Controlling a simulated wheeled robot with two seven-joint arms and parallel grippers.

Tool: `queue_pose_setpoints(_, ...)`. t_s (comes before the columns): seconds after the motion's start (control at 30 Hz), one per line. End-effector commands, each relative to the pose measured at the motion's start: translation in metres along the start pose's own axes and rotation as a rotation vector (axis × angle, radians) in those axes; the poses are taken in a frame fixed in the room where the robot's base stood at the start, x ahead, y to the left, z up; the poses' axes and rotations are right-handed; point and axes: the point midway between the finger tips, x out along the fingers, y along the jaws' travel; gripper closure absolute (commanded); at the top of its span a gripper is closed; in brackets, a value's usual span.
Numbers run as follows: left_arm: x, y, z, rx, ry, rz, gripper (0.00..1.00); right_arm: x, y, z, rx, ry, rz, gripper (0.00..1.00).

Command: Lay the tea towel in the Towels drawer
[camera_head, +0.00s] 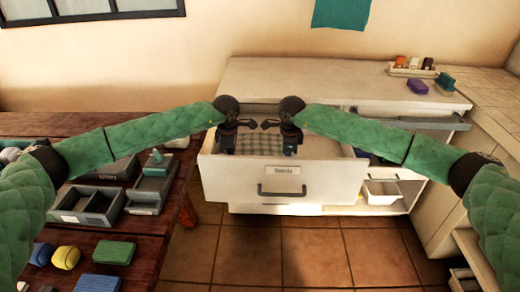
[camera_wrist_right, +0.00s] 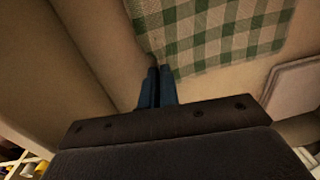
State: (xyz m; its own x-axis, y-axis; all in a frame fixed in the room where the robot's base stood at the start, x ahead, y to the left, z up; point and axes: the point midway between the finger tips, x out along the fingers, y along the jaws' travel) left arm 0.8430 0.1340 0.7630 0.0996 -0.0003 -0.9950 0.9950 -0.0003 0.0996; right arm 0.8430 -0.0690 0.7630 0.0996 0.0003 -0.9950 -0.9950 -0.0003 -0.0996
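The tea towel (camera_head: 262,144), green and white checked, lies spread inside the open white drawer (camera_head: 228,178), whose front carries a small label and a dark handle. It also shows in the right wrist view (camera_wrist_right: 215,35), flat, with one edge near the fingers. My left gripper (camera_head: 228,145) points down at the left part of the drawer; its fingers are too small to read. My right gripper (camera_head: 290,146) points down over the towel's right side. In the right wrist view its fingers (camera_wrist_right: 157,85) are together, tips beside the towel's edge; whether they touch it is unclear.
A white counter (camera_head: 320,80) stands above the drawer, with bottles (camera_head: 413,64) and a purple block (camera_head: 417,86) at right. An open shelf with a white bin (camera_head: 382,192) is right of the drawer. A dark red table (camera_head: 165,235) with grey trays and sponges stands left.

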Motion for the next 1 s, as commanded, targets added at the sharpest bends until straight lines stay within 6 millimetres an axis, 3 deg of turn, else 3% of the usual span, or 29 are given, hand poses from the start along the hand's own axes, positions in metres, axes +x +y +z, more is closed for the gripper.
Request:
queue_pose_setpoints(0.07,0.0,0.0,0.0,0.0,0.0,0.0,1.0,0.0,0.0,0.0,0.0,0.0,0.0,1.0)
queue_pose_setpoints(0.1,0.0,0.0,0.0,0.0,0.0,0.0,0.89,0.0,0.0,0.0,0.0,0.0,0.0,0.89)
queue_pose_setpoints(0.27,0.0,0.0,0.0,0.0,0.0,0.0,0.6,0.0,0.0,0.0,0.0,0.0,0.0,0.6)
queue_pose_setpoints(0.63,-0.004,-0.001,0.0,0.0,0.0,0.0,0.6,-0.003,0.001,0.0,0.0,0.0,0.0,0.6)
queue_pose_setpoints(1.0,-0.045,-0.018,-0.001,0.001,0.0,0.0,0.6,-0.045,0.017,-0.001,0.0,0.0,-0.001,0.6)
